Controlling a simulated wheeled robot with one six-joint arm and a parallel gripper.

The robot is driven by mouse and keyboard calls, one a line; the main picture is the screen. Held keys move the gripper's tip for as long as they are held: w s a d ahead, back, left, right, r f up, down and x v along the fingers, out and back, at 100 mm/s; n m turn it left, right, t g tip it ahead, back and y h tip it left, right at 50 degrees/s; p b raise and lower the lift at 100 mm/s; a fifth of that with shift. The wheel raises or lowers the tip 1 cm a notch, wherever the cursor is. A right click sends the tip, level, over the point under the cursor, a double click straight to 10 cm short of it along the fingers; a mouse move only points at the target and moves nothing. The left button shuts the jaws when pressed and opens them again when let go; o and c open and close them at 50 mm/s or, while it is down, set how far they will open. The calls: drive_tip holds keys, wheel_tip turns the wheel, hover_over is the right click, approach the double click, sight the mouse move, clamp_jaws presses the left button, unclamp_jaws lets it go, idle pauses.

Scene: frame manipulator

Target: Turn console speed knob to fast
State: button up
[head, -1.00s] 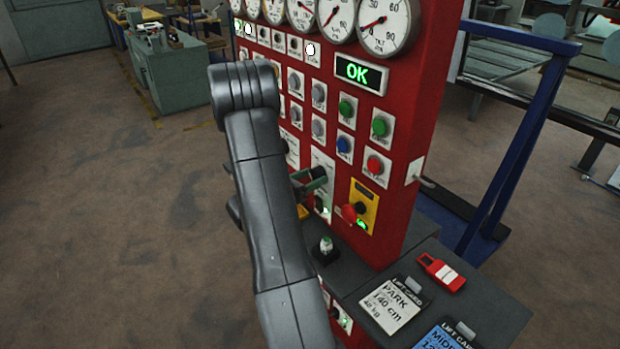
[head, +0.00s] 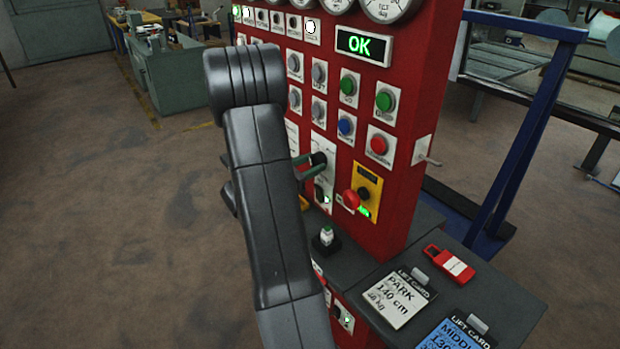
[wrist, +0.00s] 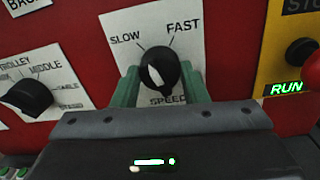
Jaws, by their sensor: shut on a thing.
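The speed knob (wrist: 160,70) is black with a white pointer mark on the left part of its face. It sits on a white plate (wrist: 118,22) marked SLOW at upper left, FAST at upper right and SPEED below. My gripper (wrist: 158,85) has green fingers, one on each side of the knob, shut on it. The white mark slants, and I cannot tell exactly which label it points to. In the head view the fingers (head: 304,166) reach the knob (head: 319,159) on the red console (head: 400,215), partly hidden by my arm.
A red button (head: 351,199) on a yellow plate (head: 367,192) sits right of the knob, with a lit RUN sign (wrist: 286,87) below. A selector knob (wrist: 30,97) is to the left. Lift cards (head: 398,296) and a red tag (head: 450,264) lie on the shelf.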

drive_tip(key=m+b, duration=1)
drive_tip(key=b, duration=0.7)
drive_tip(key=shift+f, duration=0.15)
drive_tip(key=shift+m, duration=0.3)
drive_tip(key=o, duration=1)
drive_tip(key=shift+a, duration=0.1)
drive_tip(key=v, duration=1.3)
drive_tip(key=shift+s+a+p, duration=0.15)
drive_tip(key=shift+a+p, duration=0.15)
